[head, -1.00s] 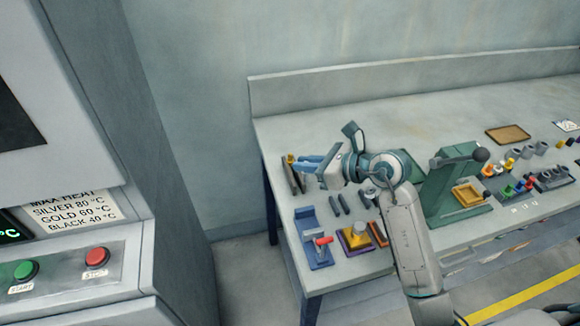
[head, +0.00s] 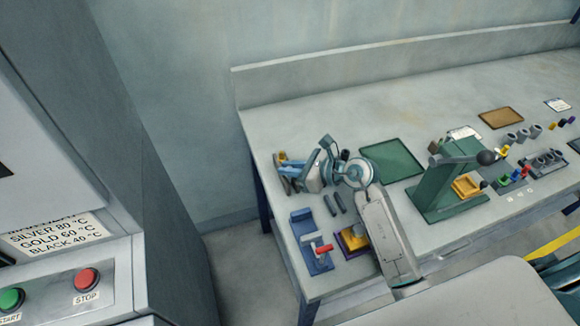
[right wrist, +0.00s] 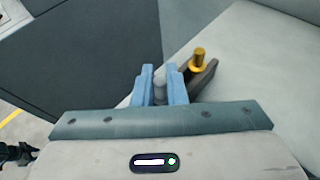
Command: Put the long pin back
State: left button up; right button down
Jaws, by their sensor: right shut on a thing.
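My right gripper (head: 290,172) is over the left end of the bench, its blue fingers low beside a dark rack (head: 281,183). In the right wrist view the fingers (right wrist: 160,88) are shut on a grey, round-ended pin (right wrist: 160,84). Most of the pin is hidden, so its length cannot be told. A gold, flanged pin (right wrist: 198,62) stands on the dark rack (right wrist: 203,78) just right of the fingers, apart from them. Its gold top also shows in the head view (head: 282,157). My left gripper is not in view.
Two dark bars (head: 334,204), a blue fixture with a red handle (head: 312,240) and a yellow block on a purple base (head: 353,239) are near the gripper. A green mat (head: 392,159) and a green press (head: 440,190) stand to the right.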

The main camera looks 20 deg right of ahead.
jog(key=shift+s+f, duration=0.1)
jog(key=shift+f, duration=0.2)
jog(key=shift+f+b, duration=0.35)
jog(key=c, duration=1.5)
grip_release()
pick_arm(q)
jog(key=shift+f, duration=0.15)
pick_arm(e)
jog(key=shift+o, duration=0.2)
jog(key=shift+r, duration=0.1)
jog(key=shift+d+r+p, duration=0.15)
jog(key=shift+r+p, duration=0.15)
jog(key=shift+p, duration=0.05)
pick_arm(q)
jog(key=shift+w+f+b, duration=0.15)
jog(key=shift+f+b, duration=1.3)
jog(key=shift+b, duration=0.25)
pick_arm(e)
jog(key=shift+v, duration=5.9)
